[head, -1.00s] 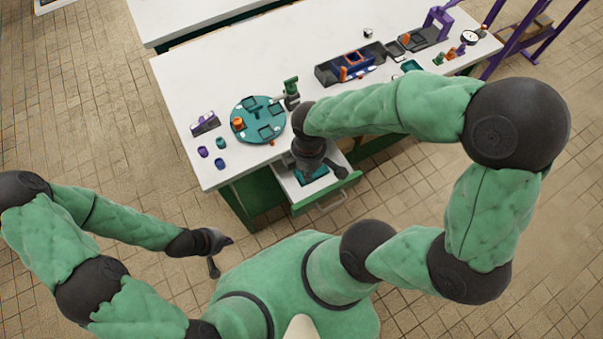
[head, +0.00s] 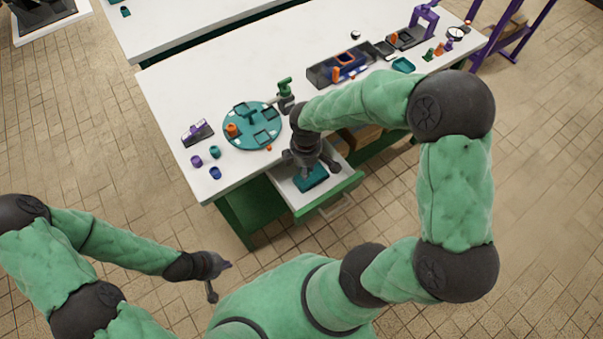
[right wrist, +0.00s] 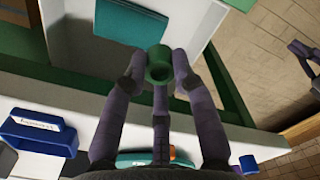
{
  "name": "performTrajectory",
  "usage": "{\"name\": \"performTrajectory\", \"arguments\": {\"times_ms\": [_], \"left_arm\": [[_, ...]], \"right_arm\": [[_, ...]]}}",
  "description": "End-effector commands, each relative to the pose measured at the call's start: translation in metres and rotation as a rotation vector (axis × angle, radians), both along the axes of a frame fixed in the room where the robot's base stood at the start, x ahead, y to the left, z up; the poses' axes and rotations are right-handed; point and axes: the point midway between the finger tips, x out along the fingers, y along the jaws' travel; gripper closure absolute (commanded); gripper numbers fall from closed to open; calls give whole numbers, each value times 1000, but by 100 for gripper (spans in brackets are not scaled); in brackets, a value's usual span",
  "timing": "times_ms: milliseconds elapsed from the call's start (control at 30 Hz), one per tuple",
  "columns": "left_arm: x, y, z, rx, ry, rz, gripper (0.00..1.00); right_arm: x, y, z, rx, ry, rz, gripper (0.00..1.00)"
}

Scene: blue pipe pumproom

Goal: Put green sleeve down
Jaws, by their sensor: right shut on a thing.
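The green sleeve (right wrist: 159,66), a short hollow cylinder, sits between the fingertips of my right gripper (right wrist: 161,70), which is shut on it. The right wrist view shows it over an open white drawer (right wrist: 180,50) with a teal tray (right wrist: 131,22) in it. In the head view my right gripper (head: 318,163) is above that drawer (head: 287,184) and the teal tray (head: 311,178), and the sleeve is hidden. I cannot tell its exact height. My left gripper (head: 218,280) is open and empty, over the floor in front of the table.
On the white table (head: 190,88), a teal round plate (head: 240,140) stands behind the drawer. Small purple (head: 196,161), teal (head: 215,151) and blue (head: 215,173) cylinders stand at the left. A green stand (head: 285,92) is near my right forearm. The green drawer front (head: 332,196) sticks out.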

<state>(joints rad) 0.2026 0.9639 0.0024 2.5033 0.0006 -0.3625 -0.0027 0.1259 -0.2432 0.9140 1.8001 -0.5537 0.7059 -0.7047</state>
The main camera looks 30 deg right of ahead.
Motion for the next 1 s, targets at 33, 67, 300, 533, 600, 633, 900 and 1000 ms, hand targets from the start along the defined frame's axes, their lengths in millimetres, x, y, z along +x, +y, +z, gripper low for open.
{"name": "performTrajectory", "arguments": {"times_ms": [33,67,300,533,600,633,900,1000], "left_arm": [[0,0,-7,0,0,0,100],[0,0,-8,0,0,0,100],[0,0,-13,0,0,0,100],[0,0,-27,0,0,0,100],[0,0,-30,0,0,0,100],[0,0,-31,0,0,0,100],[0,0,-30,0,0,0,100],[0,0,-32,0,0,0,100]], "right_arm": [[6,-1,-10,-1,-1,-1,100],[9,-1,-13,0,0,-1,100],[20,-2,-23,0,-2,-1,100],[26,-2,-51,-1,-1,1,100],[26,-2,-59,-1,-1,0,100],[26,-3,-61,0,-1,0,100],[26,-3,-60,-1,-3,-1,100],[26,-3,-63,0,-2,-1,100]]}}
